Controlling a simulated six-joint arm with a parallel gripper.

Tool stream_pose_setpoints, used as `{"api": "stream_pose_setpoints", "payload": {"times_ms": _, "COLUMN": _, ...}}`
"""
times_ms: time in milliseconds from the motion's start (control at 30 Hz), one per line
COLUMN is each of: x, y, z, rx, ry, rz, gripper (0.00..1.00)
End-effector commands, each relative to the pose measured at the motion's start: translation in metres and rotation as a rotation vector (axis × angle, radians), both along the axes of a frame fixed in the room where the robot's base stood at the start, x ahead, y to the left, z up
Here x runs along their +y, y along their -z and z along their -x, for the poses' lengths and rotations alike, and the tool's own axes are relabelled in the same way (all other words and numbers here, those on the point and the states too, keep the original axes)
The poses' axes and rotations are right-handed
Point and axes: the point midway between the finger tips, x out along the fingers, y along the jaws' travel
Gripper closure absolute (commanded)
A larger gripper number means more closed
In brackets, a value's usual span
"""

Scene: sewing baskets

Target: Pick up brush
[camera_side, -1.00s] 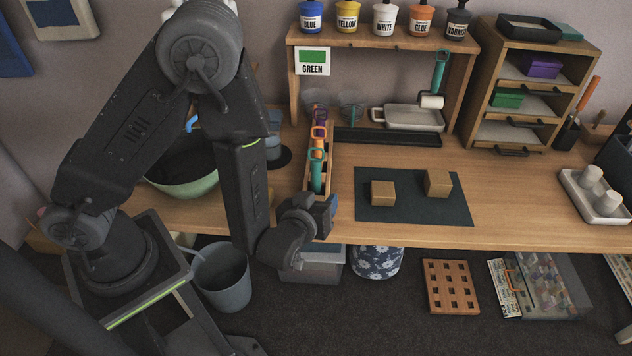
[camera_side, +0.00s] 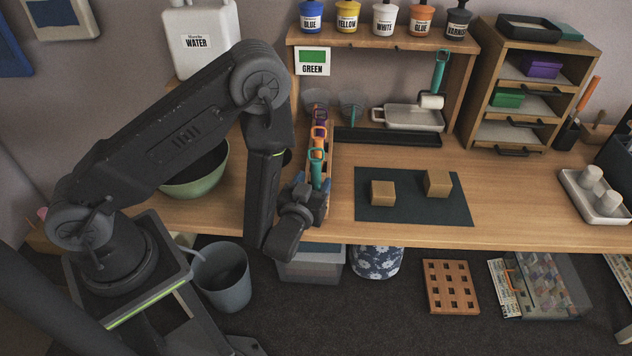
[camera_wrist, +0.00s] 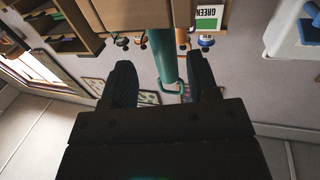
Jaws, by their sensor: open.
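Several tools with looped handles, apparently the brushes, stand in a narrow wooden rack (camera_side: 305,170) in the side view. The nearest has a teal handle (camera_side: 317,175); purple and orange ones are behind it. Their lower ends are hidden. My gripper (camera_side: 311,188) is at the near end of the rack, by the teal handle. In the wrist view, my gripper (camera_wrist: 162,72) is open, with one dark finger on each side of the teal handle (camera_wrist: 164,58) and its loop. Gaps show on both sides, so the fingers appear not to touch it.
A dark mat (camera_side: 410,205) with two wooden blocks lies right of the rack. A paint shelf (camera_side: 380,42) stands behind, with a roller tray (camera_side: 412,118) beneath it. A green bowl (camera_side: 197,178) is left, behind my arm. The table's front edge is close to my gripper.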

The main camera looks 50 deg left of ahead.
Motion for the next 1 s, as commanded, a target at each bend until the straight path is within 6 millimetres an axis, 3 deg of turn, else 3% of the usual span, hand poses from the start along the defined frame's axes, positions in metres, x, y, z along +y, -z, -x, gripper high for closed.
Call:
{"api": "stream_pose_setpoints", "payload": {"times_ms": 400, "x": 0.029, "y": -0.002, "z": -0.039, "rx": 0.000, "ry": -0.002, "rz": 0.001, "gripper": 0.46}}
{"api": "stream_pose_setpoints", "payload": {"times_ms": 700, "x": 0.032, "y": -0.002, "z": -0.044, "rx": 0.001, "ry": 0.001, "rz": 0.000, "gripper": 0.46}}
{"api": "stream_pose_setpoints", "payload": {"times_ms": 1000, "x": 0.031, "y": -0.002, "z": -0.044, "rx": 0.001, "ry": 0.001, "rz": 0.000, "gripper": 0.72}}
